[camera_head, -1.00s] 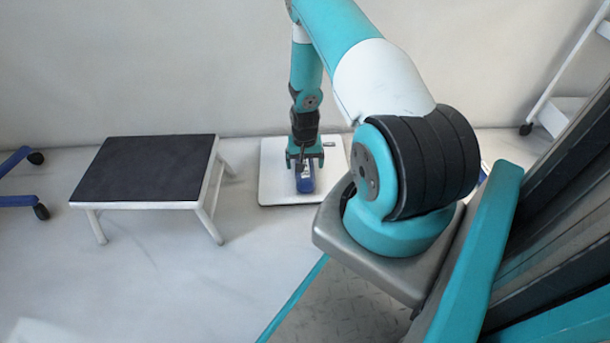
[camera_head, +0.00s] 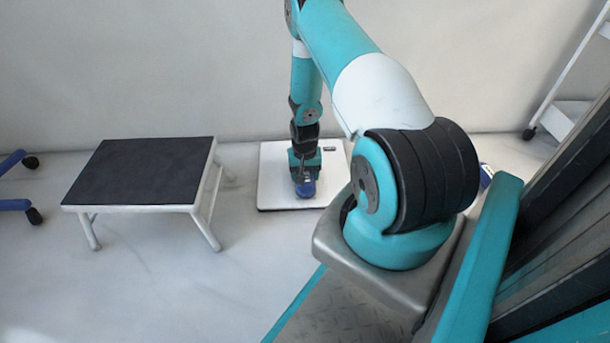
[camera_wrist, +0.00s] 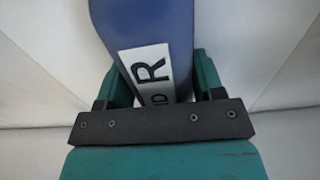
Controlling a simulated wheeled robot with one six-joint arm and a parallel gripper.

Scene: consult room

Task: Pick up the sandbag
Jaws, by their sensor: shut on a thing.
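The sandbag (camera_head: 306,189) is blue and shows in the head view just below my gripper's end, over the white platform. In the wrist view the blue sandbag (camera_wrist: 150,25) fills the space between the fingers, with a white label showing black letters, partly hidden by the gripper's bar. My gripper (camera_head: 305,180) is shut on the sandbag; its teal fingers (camera_wrist: 160,80) stand on both sides of it. I cannot tell whether the sandbag's underside touches the platform.
The white platform (camera_head: 272,190) lies on the floor near the wall, with a small dark display at its back. A step stool (camera_head: 140,172) with a dark top stands to its left. Blue wheeled legs (camera_head: 15,204) are at the far left. A white wheeled frame (camera_head: 560,105) stands at the right.

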